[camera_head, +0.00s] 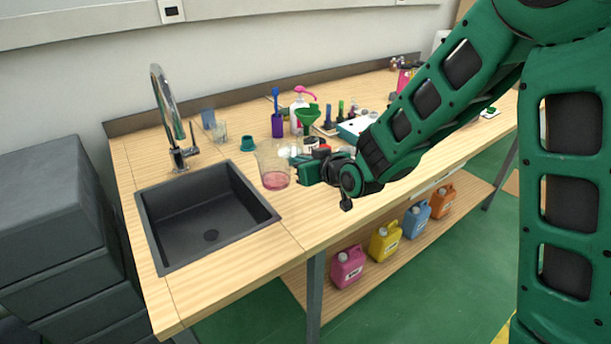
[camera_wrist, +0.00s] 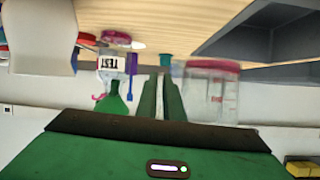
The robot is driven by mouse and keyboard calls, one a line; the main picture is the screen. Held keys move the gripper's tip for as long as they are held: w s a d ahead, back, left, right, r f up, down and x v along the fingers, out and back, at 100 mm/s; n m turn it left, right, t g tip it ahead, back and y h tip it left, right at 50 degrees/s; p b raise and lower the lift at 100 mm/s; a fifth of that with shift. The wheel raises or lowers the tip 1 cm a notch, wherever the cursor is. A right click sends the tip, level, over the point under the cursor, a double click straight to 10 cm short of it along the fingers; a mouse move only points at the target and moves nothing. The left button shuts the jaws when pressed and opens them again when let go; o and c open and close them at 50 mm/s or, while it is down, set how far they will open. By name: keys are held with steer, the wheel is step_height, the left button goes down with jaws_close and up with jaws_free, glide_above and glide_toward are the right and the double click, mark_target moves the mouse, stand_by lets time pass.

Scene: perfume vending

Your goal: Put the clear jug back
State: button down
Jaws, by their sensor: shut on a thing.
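The clear jug (camera_head: 273,160), with pink liquid in its bottom, is upright by the right edge of the sink in the head view. In the wrist view, which is upside down, the clear jug (camera_wrist: 210,92) shows right of the fingers, its pink base up. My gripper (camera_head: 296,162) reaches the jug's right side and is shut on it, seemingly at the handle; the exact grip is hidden. The fingers of my gripper (camera_wrist: 166,97) are close together in the wrist view. Whether the jug touches the table is unclear.
The dark sink (camera_head: 208,213) and tap (camera_head: 168,115) lie left. Behind the jug stand a glass (camera_head: 219,133), a teal cap (camera_head: 247,143), a purple holder (camera_head: 277,125), a green funnel (camera_head: 308,117) and a pink-pump bottle (camera_head: 299,101). Coloured canisters (camera_head: 385,241) stand on the lower shelf.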

steer(key=w+d+f, duration=0.2)
steer(key=shift+w+d, duration=0.15)
steer(key=shift+w, duration=0.25)
steer(key=shift+s+f, duration=0.1)
steer(key=shift+f, duration=2)
steer(key=c, duration=1.9)
jaws_free()
